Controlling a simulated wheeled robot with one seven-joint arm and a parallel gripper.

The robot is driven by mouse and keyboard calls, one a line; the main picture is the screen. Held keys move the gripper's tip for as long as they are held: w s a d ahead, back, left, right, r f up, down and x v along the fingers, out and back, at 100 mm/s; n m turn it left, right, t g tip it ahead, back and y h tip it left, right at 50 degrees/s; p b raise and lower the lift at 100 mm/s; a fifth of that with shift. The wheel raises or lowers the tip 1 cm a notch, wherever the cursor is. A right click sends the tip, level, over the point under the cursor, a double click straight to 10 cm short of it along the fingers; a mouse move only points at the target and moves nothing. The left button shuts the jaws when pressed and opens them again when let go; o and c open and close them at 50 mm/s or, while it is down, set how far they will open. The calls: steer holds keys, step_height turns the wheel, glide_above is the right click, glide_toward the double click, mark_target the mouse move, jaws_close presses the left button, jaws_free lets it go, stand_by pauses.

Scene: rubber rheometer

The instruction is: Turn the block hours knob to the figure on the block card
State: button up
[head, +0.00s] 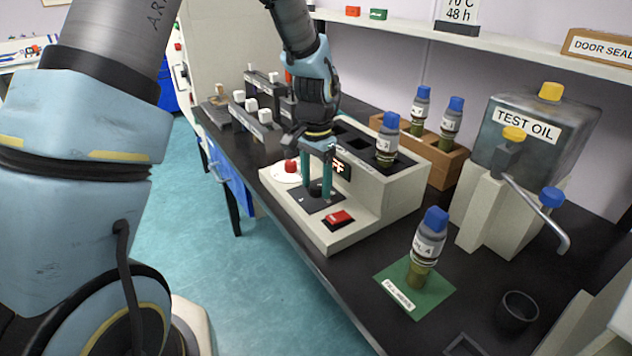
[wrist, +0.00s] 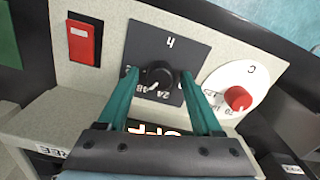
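The black hours knob (wrist: 158,76) sits on a dark square plate (wrist: 168,46) marked "h", with figures including 24 and 48 around it. In the head view, the plate (head: 300,197) is on the front of the pale heating block. My gripper (wrist: 160,74) is open, its two teal fingers on either side of the knob with a gap to each side. The gripper (head: 318,191) points down over the plate in the head view and hides the knob there. The card (head: 460,11) on the shelf reads "70 C 48 h".
A red knob (wrist: 238,98) on a white dial marked "C" and a red switch (wrist: 84,42) flank the plate. The lit display (head: 340,168) seems to read "OFF". A bottle (head: 387,139) stands in the block; another (head: 428,248) stands on a green mat (head: 437,296).

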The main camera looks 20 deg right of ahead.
mark_target(316, 185)
step_height(316, 185, up, 11)
steer(key=shift+f+b, duration=0.1)
steer(key=shift+b, duration=0.65)
steer(key=s+a+f+n, duration=0.1)
steer(key=a+n, duration=0.3)
steer(key=a, duration=0.6)
steer(key=s+a+f+n+t, duration=0.1)
steer(key=a+n, duration=0.3)
steer(key=a, duration=0.6)
steer(key=s+a+f+n, duration=0.2)
steer(key=a+n, duration=0.2)
steer(key=a, duration=0.6)
steer(key=shift+a+t, duration=0.2)
steer(key=shift+t, duration=0.1)
